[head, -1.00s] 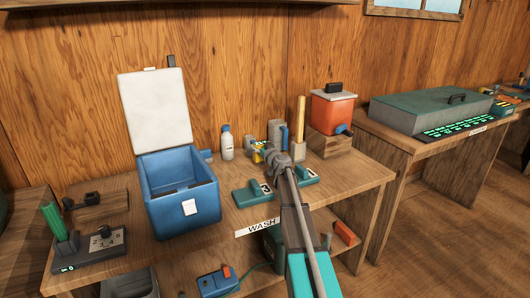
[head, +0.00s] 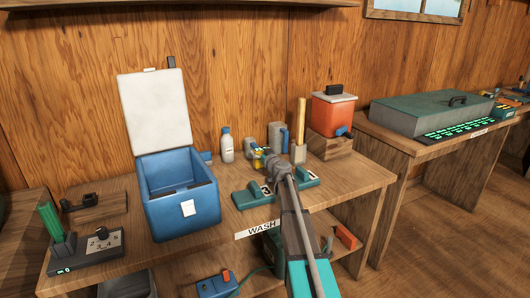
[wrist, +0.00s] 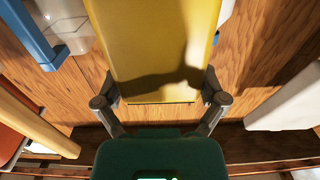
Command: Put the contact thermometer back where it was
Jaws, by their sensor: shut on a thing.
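My gripper (head: 264,158) is over the middle of the wash bench and shut on a yellow block-shaped body, which I take to be the contact thermometer (wrist: 155,45). In the wrist view its two fingers (wrist: 160,99) press on the left and right sides of the yellow body near its lower end. In the head view only a small yellow part shows beyond my wrist, above the bench; my wrist hides the rest. I cannot tell whether it touches anything.
An open blue cooler (head: 180,215) stands left, a white bottle (head: 227,147) behind. Grey and blue containers (head: 275,136), a wooden upright (head: 301,125) and an orange dispenser (head: 333,115) stand right.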

